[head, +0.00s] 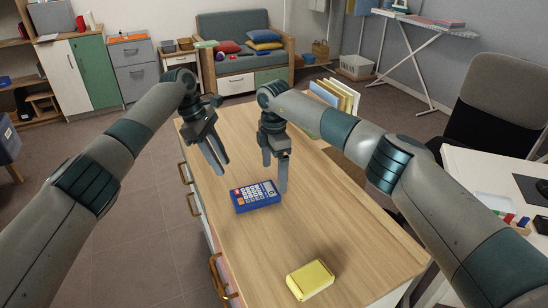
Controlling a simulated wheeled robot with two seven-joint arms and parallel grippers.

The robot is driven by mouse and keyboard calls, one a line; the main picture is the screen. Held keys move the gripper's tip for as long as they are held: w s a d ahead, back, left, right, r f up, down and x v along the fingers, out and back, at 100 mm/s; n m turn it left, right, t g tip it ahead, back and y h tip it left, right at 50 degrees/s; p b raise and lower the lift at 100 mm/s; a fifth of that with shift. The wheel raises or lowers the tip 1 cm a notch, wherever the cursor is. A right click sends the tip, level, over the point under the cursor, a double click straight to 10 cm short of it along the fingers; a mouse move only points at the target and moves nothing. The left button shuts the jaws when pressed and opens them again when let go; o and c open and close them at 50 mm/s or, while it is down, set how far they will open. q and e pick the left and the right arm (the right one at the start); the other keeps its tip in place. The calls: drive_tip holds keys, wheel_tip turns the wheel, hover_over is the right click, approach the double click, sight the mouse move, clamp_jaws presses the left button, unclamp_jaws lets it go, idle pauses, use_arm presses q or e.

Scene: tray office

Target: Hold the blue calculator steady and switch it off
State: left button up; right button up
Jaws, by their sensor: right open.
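The blue calculator (257,197) lies flat on the wooden top of the cabinet, with its pale keys facing up. My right gripper (275,176) is open and points down at the calculator's far right corner. One of its fingers comes down close beside the calculator's right edge; I cannot tell whether it touches. My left gripper (217,166) hangs above the tabletop, behind and to the left of the calculator, apart from it. Its fingers are seen at an angle, so their opening is unclear. The calculator's switch is too small to make out.
A yellow box (310,280) lies near the front of the wooden top (350,225). Upright folders (335,97) stand at the far right end. The wood around the calculator is clear. A white desk (485,170) stands to the right.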

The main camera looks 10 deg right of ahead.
sight(274, 188)
drive_tip(key=shift+f, duration=2.9)
use_arm(q)
drive_tip(key=shift+c, duration=0.3)
use_arm(e)
drive_tip(key=c, duration=1.2)
use_arm(q)
clamp_jaws()
drive_tip(key=shift+f, duration=0.1)
